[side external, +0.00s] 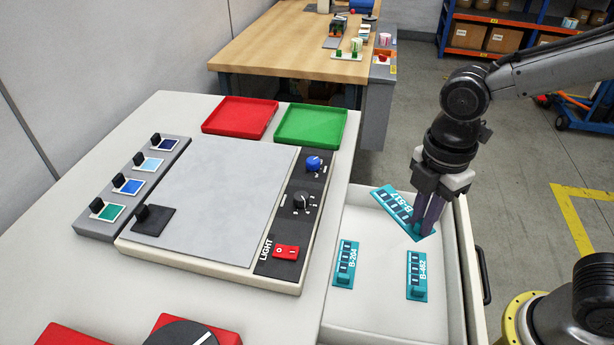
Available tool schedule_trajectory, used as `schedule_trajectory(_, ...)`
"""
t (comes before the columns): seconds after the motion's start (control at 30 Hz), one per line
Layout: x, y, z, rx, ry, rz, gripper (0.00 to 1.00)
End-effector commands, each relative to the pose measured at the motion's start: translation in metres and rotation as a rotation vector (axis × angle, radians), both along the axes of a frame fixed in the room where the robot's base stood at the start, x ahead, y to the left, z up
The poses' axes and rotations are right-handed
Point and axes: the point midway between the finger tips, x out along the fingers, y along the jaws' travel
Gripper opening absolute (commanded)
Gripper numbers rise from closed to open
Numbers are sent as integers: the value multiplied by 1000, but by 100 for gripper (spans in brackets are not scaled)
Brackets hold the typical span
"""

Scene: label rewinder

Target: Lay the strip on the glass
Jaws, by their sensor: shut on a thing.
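My gripper (428,218) is shut on the teal strip marked B-517 (396,204), at its right end. The strip lies at an angle to the other strips, at the back of the open white drawer (378,310). I cannot tell whether it touches the drawer floor. Strip B-204 (346,264) and strip B-462 (417,275) lie in the drawer, to the left and right. The glass (222,190) is a flat grey panel on the light box, left of the drawer, with a black block (153,219) at its front left corner.
Right of the glass are a blue knob (313,164), a black dial (301,202) and a red light switch (286,252). Coloured tiles with black handles line the left. A red tray (240,116) and a green tray (311,125) stand behind. The glass is otherwise bare.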

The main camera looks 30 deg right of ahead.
Motion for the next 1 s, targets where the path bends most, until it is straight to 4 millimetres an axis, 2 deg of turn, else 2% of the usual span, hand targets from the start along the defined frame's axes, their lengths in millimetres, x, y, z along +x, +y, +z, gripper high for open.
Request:
schedule_trajectory(0.03,18,10,14,2,-4,62,0)
schedule_trajectory(0.3,89,51,78,1,-2,354,0)
schedule_trajectory(0.5,129,77,104,0,0,458,0)
schedule_trajectory(0.73,153,94,104,0,2,466,0)
schedule_trajectory(0.87,160,99,92,-1,3,469,0)
schedule_trajectory(1.0,177,109,81,0,2,469,0)
